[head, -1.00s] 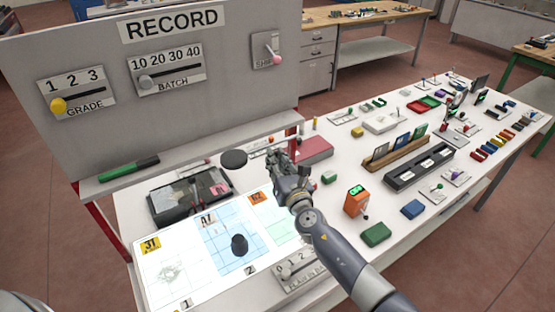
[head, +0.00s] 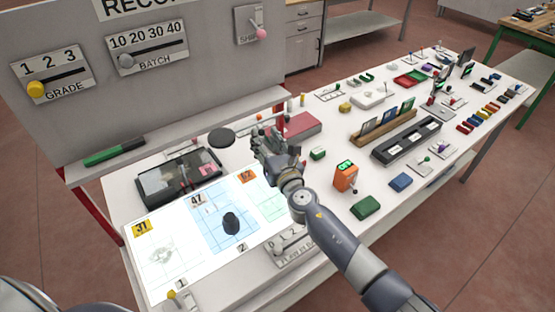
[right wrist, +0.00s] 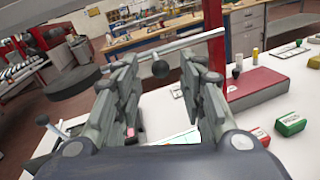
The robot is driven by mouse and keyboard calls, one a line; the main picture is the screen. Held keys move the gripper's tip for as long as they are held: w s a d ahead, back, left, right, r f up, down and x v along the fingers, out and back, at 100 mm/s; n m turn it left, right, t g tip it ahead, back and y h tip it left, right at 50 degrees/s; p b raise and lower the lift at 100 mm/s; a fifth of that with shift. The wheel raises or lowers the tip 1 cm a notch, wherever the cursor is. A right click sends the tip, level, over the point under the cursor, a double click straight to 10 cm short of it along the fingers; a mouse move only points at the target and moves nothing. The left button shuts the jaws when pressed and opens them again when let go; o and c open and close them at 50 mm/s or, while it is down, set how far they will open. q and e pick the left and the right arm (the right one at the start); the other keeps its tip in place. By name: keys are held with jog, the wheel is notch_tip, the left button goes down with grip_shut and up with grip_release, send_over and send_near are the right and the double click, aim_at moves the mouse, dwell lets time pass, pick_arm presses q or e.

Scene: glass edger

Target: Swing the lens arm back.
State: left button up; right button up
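The lens arm is a pale horizontal rod (right wrist: 196,38) with a dark round lens (right wrist: 73,80) at its left end and a black ball knob (right wrist: 161,69) hanging below it. In the right wrist view the rod runs right toward a red post (right wrist: 214,60). The dark lens also shows in the head view (head: 222,137), above the back edge of the lit panel. My right gripper (head: 259,141) is at the rod. Its fingers (right wrist: 160,92) are open, with the knob in the gap between them and no clear contact. My left gripper is not in view.
A lit panel (head: 180,262) with numbered cards lies in front. A dark tray (head: 178,180) stands left of the lens. A red box (head: 302,127) and a small green block (head: 318,154) are near my right gripper. A grey upright board (head: 200,75) stands behind.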

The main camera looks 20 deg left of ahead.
jog(key=v, duration=1)
jog(key=shift+s+d, duration=0.2)
dwell(0.3)
